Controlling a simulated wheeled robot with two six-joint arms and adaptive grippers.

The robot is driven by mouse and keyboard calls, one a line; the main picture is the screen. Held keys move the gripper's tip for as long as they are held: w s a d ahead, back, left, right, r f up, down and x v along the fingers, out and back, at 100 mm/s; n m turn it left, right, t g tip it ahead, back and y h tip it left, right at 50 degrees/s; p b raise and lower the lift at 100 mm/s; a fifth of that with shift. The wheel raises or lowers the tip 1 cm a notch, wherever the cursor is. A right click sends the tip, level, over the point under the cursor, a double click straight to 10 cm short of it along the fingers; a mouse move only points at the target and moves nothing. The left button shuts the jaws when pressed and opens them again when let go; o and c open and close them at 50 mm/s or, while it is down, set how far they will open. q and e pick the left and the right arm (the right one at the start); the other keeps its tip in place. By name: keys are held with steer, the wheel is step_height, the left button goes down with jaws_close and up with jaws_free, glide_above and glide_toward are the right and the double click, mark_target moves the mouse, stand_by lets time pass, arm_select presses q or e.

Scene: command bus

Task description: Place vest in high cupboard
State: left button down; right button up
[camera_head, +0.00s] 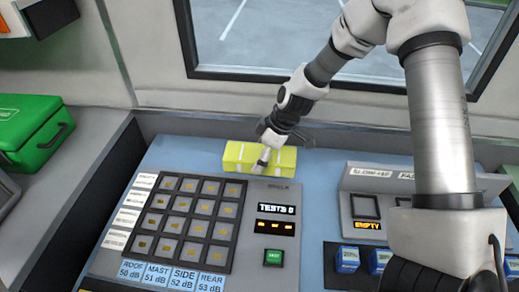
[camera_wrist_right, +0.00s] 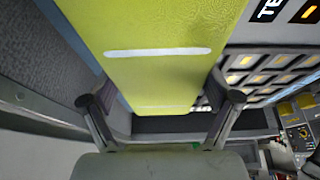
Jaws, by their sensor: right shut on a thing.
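The vest (camera_head: 236,153) is a folded yellow bundle with pale stripes at the back edge of the blue console. My right gripper (camera_head: 268,151) reaches down to it from the upper right and is shut on it. In the right wrist view the vest (camera_wrist_right: 155,70) fills the space between the two fingers of the gripper (camera_wrist_right: 162,100). I cannot tell whether the vest still touches the console. My left gripper is not in view. No high cupboard can be made out.
The console carries a button grid (camera_head: 187,221), a green button (camera_head: 273,257) and a raised panel (camera_head: 372,180) at right. A green case (camera_head: 32,128) stands at left. A window (camera_head: 240,40) is behind. A white unit with an orange part (camera_head: 32,17) is at upper left.

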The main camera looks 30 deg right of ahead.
steer(key=s+a, duration=0.2)
steer(key=s, duration=0.1)
steer(key=s+a+b, duration=0.1)
steer(key=s, duration=0.2)
steer(key=s+a+b, duration=0.1)
steer(key=s+a, duration=0.1)
steer(key=s, duration=0.1)
steer(key=shift+s+a+r, duration=0.2)
steer(key=shift+a+r, duration=0.15)
steer(key=shift+r, duration=0.05)
steer(key=shift+s+a+r+b, duration=0.1)
steer(key=shift+s+a+b, duration=0.05)
steer(key=shift+s+b, duration=0.15)
steer(key=shift+r, duration=0.15)
